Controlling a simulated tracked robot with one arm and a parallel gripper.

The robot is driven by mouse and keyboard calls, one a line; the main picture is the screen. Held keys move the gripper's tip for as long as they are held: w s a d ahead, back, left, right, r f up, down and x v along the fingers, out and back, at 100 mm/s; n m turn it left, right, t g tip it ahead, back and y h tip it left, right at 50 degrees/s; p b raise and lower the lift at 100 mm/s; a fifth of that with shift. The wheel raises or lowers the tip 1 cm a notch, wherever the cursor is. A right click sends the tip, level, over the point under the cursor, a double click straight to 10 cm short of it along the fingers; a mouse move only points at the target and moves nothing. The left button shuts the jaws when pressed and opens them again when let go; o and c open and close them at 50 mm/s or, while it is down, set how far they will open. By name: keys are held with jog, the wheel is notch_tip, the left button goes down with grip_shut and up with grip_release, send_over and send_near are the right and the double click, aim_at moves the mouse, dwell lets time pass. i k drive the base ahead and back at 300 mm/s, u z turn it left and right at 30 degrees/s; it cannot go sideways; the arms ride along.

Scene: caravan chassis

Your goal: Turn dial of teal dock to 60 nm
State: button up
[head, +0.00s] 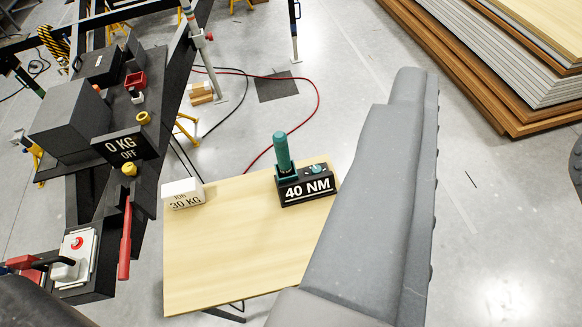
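The teal dock is a black block (306,190) on the far right part of a pale wooden table (230,265). Its front label reads "40 NM" in white. A small teal dial (316,168) sits on its top right; its pointer is too small to read. A teal cylindrical handle (282,152) stands upright in a teal holder at the dock's left. A grey part of my arm rises on the right of the picture, in front of the table's right side. No gripper fingers can be made out.
A white block (183,194) marked "30 KG" is at the table's left edge. Left of it is a black chassis with a "0 KG OFF" display (120,147), yellow knobs and a red lever (125,240). Stacked boards (510,60) lie at upper right. The table's front is clear.

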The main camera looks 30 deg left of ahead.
aim_at(315, 169)
jog(key=i, duration=1)
jog(key=u, duration=0.1)
